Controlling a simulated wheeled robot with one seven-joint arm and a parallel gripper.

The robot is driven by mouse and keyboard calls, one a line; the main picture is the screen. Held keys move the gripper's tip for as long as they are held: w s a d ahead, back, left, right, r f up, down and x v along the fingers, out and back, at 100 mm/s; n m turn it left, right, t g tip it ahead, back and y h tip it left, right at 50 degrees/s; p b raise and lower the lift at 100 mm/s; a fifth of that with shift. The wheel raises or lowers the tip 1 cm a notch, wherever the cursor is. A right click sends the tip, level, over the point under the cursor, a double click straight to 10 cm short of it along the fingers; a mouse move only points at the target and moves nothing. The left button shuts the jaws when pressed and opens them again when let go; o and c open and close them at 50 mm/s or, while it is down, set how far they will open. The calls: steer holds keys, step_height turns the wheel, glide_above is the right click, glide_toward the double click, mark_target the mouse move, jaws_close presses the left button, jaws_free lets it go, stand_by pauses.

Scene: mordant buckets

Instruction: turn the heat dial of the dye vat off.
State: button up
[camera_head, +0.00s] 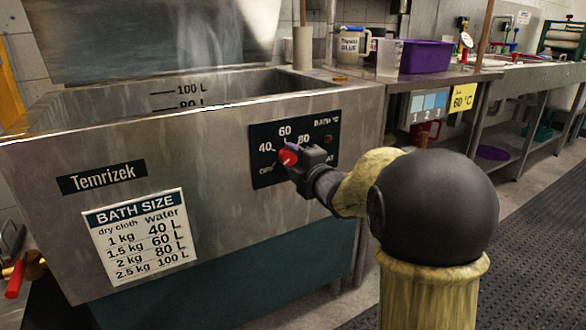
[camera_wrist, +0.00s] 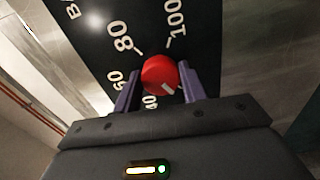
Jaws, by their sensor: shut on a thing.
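The dye vat (camera_head: 228,155) is a large steel tub with a black dial panel (camera_head: 262,133) on its front. The panel reads 40, 60 and 80, with an OFF mark at lower left partly hidden by my gripper. My gripper (camera_head: 291,157) is at the red heat dial (camera_head: 287,156). In the wrist view my purple fingers (camera_wrist: 157,88) are shut on opposite sides of the red dial (camera_wrist: 157,72). The dial's white mark points down and slightly right there, past the 40 and away from 60, 80 and 100. The OFF label is hidden in that view.
A bath size chart (camera_head: 141,238) and a Temrizek label (camera_head: 101,177) are on the vat's front. Steam rises above the vat. A steel counter at right holds a jug (camera_head: 349,46) and a purple tub (camera_head: 426,57). A dark mat (camera_head: 510,220) covers the open floor at right.

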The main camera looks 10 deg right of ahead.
steer(key=shift+n, duration=0.4)
steer(key=o, duration=1)
steer(key=shift+c, duration=0.2)
steer(key=shift+s, duration=0.1)
steer(key=p+v, duration=0.4)
steer(key=v, duration=1.3)
steer(key=shift+s, duration=0.1)
